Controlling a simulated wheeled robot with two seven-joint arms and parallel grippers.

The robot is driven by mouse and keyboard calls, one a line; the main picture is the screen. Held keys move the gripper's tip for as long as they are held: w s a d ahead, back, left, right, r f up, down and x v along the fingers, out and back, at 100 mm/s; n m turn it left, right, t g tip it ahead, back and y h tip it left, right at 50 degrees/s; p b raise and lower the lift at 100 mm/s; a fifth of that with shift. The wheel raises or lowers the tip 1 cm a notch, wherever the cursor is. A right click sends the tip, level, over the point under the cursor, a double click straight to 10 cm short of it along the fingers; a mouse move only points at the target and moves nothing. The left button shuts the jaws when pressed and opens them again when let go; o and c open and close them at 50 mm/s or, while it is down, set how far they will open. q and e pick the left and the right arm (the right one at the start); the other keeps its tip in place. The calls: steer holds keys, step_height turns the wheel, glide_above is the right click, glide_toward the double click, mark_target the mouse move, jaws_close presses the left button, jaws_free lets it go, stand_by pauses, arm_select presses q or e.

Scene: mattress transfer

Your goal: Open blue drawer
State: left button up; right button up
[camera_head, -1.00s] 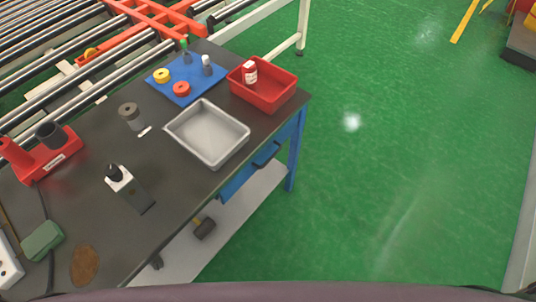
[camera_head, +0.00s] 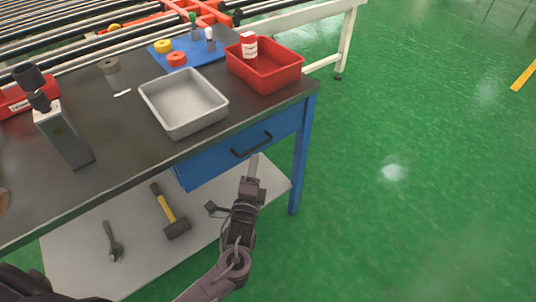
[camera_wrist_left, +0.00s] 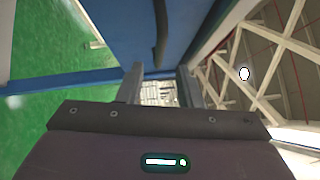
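My left gripper (camera_head: 254,160) is just below and in front of the handle in the head view. In the left wrist view, its two fingers (camera_wrist_left: 160,75) stand apart with a gap between them. The handle (camera_wrist_left: 160,30) shows just beyond the fingertips, in line with the gap. I cannot tell whether they touch. My right gripper is not in view.
The table carries a grey tray (camera_head: 184,101), a red bin (camera_head: 265,68) with a bottle, and a blue mat (camera_head: 208,48). A hammer (camera_head: 172,215) and a wrench (camera_head: 112,243) lie on the lower shelf. A blue table leg (camera_head: 301,155) stands right of the drawer. The green floor to the right is clear.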

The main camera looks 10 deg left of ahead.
mark_target(257, 147)
arm_select(q)
steer(key=w, duration=0.4)
steer(key=w+a+r, duration=0.1)
steer(key=w, duration=0.2)
steer(key=shift+b, duration=0.3)
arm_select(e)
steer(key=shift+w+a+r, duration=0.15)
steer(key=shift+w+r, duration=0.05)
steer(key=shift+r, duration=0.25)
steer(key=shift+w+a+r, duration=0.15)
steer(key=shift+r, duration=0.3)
arm_select(q)
steer(key=shift+c, duration=0.3)
jaws_close()
